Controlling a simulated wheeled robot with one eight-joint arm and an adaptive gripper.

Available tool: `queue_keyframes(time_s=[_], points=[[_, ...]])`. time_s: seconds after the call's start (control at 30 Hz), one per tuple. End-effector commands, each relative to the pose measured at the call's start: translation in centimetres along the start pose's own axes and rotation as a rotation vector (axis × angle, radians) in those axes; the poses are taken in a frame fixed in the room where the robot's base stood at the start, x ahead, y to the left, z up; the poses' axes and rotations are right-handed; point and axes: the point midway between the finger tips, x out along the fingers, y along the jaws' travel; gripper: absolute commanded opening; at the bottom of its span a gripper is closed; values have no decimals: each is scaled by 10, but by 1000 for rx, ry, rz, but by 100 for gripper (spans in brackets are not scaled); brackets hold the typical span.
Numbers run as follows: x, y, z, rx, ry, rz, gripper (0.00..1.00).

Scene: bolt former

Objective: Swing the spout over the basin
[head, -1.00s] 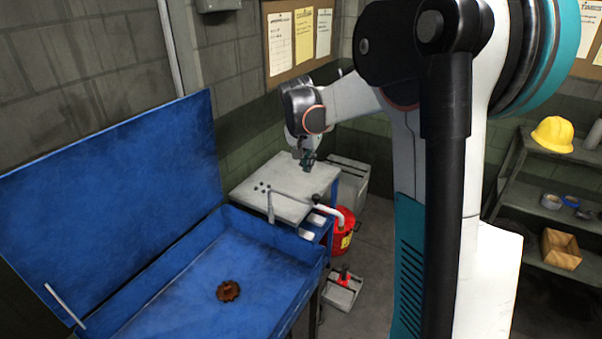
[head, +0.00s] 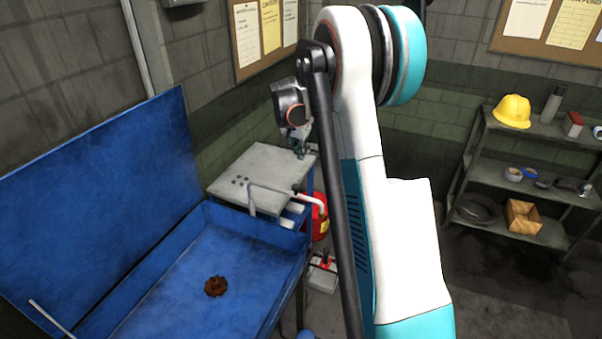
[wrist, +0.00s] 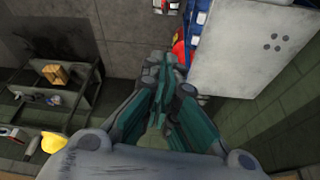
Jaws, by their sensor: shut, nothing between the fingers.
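The spout (head: 272,189) is a thin grey bent pipe. It runs left from a dark joint beside a thicker white pipe (head: 315,201), then bends down near the front edge of the grey shelf plate (head: 239,167). Whether its tip is above the blue basin (head: 213,258) or the plate's edge is hard to tell. The basin's lid stands open. My gripper (head: 299,150) is shut and empty at the plate's far right corner, behind the spout. In the wrist view my shut fingers (wrist: 160,66) are beside the plate's edge; the spout is not visible there.
A brown gear (head: 215,286) lies in the basin. The wall is close behind the plate. Shelves with a yellow helmet (head: 511,111) stand at the right; some floor before them is clear.

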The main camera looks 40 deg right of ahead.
Motion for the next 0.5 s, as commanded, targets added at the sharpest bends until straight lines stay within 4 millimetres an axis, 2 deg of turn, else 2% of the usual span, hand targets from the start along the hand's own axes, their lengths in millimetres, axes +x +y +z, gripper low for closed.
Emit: queue_keyframes(time_s=[0.17,0.5], points=[[14,0,0,0,0,0,0],[78,0,0,1,0,0,0]])
